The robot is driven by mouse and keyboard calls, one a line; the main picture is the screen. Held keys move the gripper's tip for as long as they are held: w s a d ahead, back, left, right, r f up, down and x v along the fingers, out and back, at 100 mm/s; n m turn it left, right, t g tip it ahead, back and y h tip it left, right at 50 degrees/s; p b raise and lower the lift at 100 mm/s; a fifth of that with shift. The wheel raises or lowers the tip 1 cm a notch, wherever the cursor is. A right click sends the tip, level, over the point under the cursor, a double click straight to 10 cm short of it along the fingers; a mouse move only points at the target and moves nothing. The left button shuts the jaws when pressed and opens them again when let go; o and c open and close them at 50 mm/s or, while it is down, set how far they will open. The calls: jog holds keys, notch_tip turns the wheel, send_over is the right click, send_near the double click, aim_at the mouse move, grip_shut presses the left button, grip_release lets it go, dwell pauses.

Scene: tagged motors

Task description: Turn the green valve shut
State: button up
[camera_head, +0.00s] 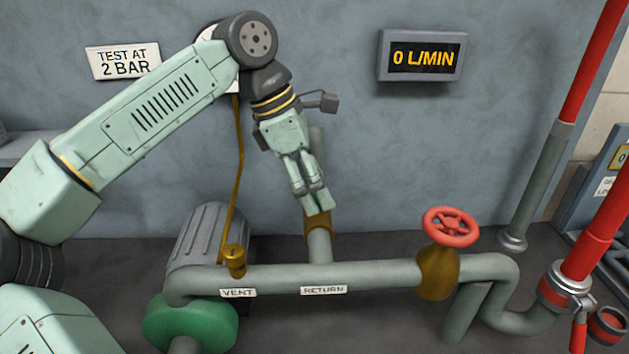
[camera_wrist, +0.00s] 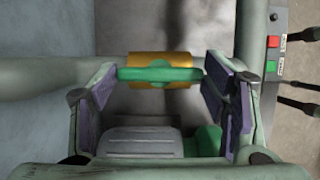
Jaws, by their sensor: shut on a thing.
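The green valve has a green handle (camera_head: 319,204) on a brass body (camera_head: 318,223), which sits on a short branch pipe above the RETURN label. In the wrist view the green handle (camera_wrist: 160,74) is a straight bar lying left to right across the brass body (camera_wrist: 160,58). My gripper (camera_head: 311,190) reaches down to the handle from above. In the wrist view my gripper (camera_wrist: 158,80) has a finger at each end of the bar and is shut on it. The fingers hide part of the handle in the head view.
A red handwheel (camera_head: 450,226) stands on another brass valve to the right. A grey pipe (camera_head: 375,273) runs along the front, with a small brass fitting (camera_head: 236,262) by the VENT label. A green-ended motor (camera_head: 190,322) sits lower left. The wall display (camera_head: 422,57) reads 0 L/MIN.

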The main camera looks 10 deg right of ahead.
jog(key=c, duration=0.5)
jog(key=shift+o, duration=0.2)
jog(key=shift+f+b, duration=0.1)
jog(key=shift+b, duration=0.2)
jog(key=n+t+b, duration=0.1)
jog(key=n+b, duration=0.1)
jog(key=shift+s+f+n, duration=0.1)
jog(key=shift+n, duration=0.3)
jog(key=n+t+b, duration=0.1)
jog(key=n+b, duration=0.1)
jog(key=n+t+b, duration=0.1)
jog(key=n+b, duration=0.1)
jog(key=n, duration=0.1)
jog(key=shift+s+y, duration=0.1)
jog(key=shift+y, duration=0.2)
jog(key=n, duration=0.2)
jog(key=n+t+y+b, duration=0.1)
jog(key=n, duration=0.2)
jog(key=shift+s+d+r+t, duration=0.1)
jog(key=shift+d+r+t, duration=0.1)
jog(key=shift+t, duration=0.1)
jog(key=n+y, duration=0.1)
jog(key=n, duration=0.3)
jog(key=shift+n+t+y, duration=0.4)
jog(key=shift+n, duration=0.3)
